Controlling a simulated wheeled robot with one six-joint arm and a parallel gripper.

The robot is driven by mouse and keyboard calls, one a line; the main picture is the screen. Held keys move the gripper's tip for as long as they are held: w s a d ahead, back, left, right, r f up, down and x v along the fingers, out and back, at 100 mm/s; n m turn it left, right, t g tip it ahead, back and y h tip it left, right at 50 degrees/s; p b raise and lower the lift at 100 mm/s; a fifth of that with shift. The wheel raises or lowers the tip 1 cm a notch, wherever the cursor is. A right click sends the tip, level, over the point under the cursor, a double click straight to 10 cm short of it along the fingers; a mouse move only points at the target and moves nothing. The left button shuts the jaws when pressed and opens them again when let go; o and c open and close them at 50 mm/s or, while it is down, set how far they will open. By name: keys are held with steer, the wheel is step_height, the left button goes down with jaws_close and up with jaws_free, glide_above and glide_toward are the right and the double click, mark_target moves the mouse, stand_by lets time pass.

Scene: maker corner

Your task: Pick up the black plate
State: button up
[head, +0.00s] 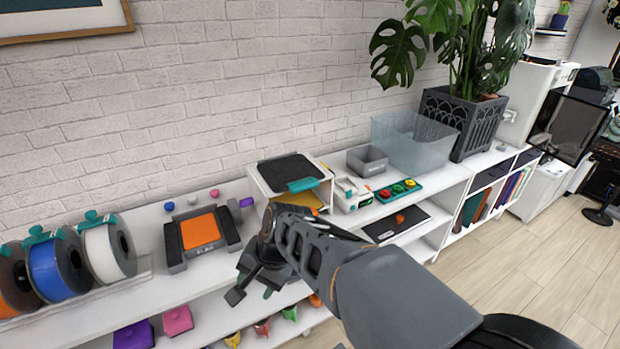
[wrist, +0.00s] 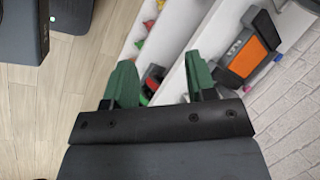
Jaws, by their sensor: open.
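A flat black plate (head: 290,170) lies on top of a white open-fronted box (head: 262,184), with a teal piece (head: 305,184) at its front edge. Another flat black piece (head: 408,218) lies farther right on the white shelf, with a small orange thing on it. I cannot tell for sure which one is the black plate. My gripper (head: 255,287) is in front of the shelf unit, left of and lower in the picture than the box. In the wrist view its green fingers (wrist: 160,84) are apart, and nothing is seen held between them.
A black device with an orange pad (head: 202,231) stands left of the box, with filament spools (head: 108,253) beyond. A grey bin (head: 367,160), a clear tub (head: 408,143) and a potted plant (head: 462,115) stand to the right. Small coloured things sit on the lower shelf. Wooden floor (head: 535,255) is open at right.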

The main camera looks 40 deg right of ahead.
steer(key=w+d+f+m+t+y+b, duration=0.25)
steer(key=w+m, duration=0.25)
steer(key=m, duration=0.8)
steer(key=m+t+h+b, duration=0.4)
steer(key=m+t, duration=0.9)
steer(key=m, duration=1.6)
glide_toward(298, 182)
steer(key=w, duration=0.1)
steer(key=w+h, duration=0.1)
steer(key=w+m+p, duration=0.1)
steer(key=w, duration=0.1)
steer(key=shift+a+f+h, duration=0.15)
steer(key=shift+f+h, duration=0.2)
steer(key=shift+w+a, duration=0.2)
steer(key=shift+w, duration=0.95)
steer(key=shift+w+a, duration=0.2)
steer(key=shift+w, duration=1.7)
steer(key=shift+c, duration=0.5)
